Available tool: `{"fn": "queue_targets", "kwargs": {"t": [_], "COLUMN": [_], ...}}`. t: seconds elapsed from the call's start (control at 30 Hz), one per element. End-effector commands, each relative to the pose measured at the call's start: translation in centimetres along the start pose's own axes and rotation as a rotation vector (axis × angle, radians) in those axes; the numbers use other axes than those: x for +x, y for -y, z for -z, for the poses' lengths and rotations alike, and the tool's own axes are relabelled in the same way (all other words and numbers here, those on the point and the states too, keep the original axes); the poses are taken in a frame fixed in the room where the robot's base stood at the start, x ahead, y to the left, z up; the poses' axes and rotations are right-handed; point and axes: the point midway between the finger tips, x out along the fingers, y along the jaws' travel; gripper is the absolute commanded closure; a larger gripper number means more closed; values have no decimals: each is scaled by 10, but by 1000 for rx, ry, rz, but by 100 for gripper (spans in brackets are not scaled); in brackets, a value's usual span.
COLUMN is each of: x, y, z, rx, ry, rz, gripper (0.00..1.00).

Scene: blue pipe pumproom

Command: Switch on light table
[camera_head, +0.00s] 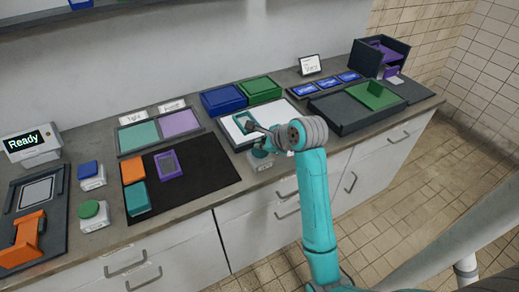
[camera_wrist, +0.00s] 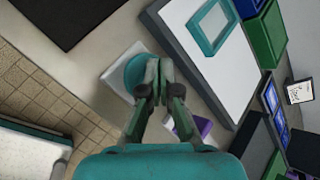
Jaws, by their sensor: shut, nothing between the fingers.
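The light table (camera_head: 285,109) is a white panel in a dark frame on the counter; it also shows in the wrist view (camera_wrist: 228,85). A teal rectangular frame (camera_wrist: 205,48) lies on its panel. In front of the table stands a white box (camera_wrist: 111,81) with a round teal button (camera_wrist: 133,70) on top. My gripper (camera_head: 252,129) is shut and empty. In the wrist view its fingertips (camera_wrist: 158,68) are over or beside the button's edge and partly cover it; I cannot tell whether they touch. A purple-topped item (camera_wrist: 204,126) sits beside the box, partly hidden by my gripper.
Blue (camera_head: 222,99) and green (camera_head: 259,89) boxes stand behind the light table. A black mat (camera_head: 205,174) with coloured pieces lies left. A dark tray (camera_head: 343,114) with a green piece lies right. A screen reading "Ready" (camera_head: 31,141) stands far left.

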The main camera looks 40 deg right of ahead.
Motion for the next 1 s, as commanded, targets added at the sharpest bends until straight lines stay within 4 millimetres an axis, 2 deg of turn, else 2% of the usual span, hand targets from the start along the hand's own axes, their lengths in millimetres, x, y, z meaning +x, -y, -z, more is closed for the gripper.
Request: {"fn": "queue_targets", "kwargs": {"t": [1.0], "x": [6], "y": [-5], "z": [5], "rx": [0], "ry": [-1], "rz": [-1], "gripper": [100]}}
